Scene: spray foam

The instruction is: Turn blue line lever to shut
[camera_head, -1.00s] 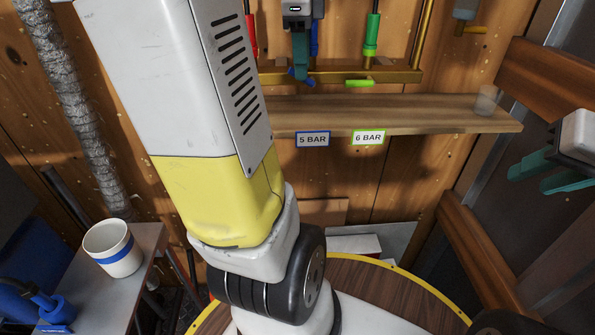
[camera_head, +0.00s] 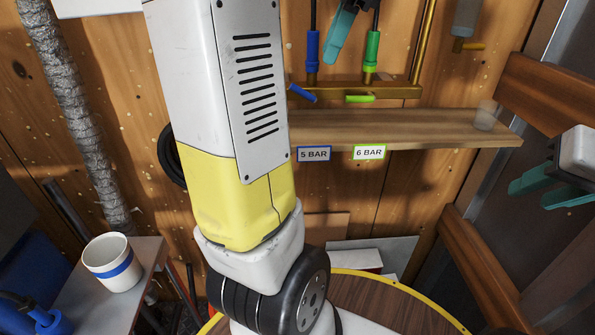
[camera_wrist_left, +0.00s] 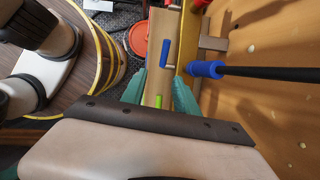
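The blue lever (camera_head: 302,93) sits at the left part of the brass manifold in the head view, under the blue hose fitting (camera_head: 312,52). It slants down to the right. In the left wrist view, the blue lever (camera_wrist_left: 165,52) lies just beyond the fingertips, beside the blue fitting (camera_wrist_left: 205,69). My left gripper (camera_wrist_left: 159,76) is open and empty, with its teal fingers apart and clear of the lever. In the head view only a teal finger of it (camera_head: 343,32) shows at the top, above the manifold. My right gripper (camera_head: 540,186) is open and empty at the far right.
A green lever (camera_head: 360,98) and green fitting (camera_head: 371,52) are right of the blue ones. A wooden shelf (camera_head: 420,130) with 5 BAR and 6 BAR labels runs below the manifold. A clear cup (camera_head: 485,115) stands on it. A mug (camera_head: 112,262) stands lower left.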

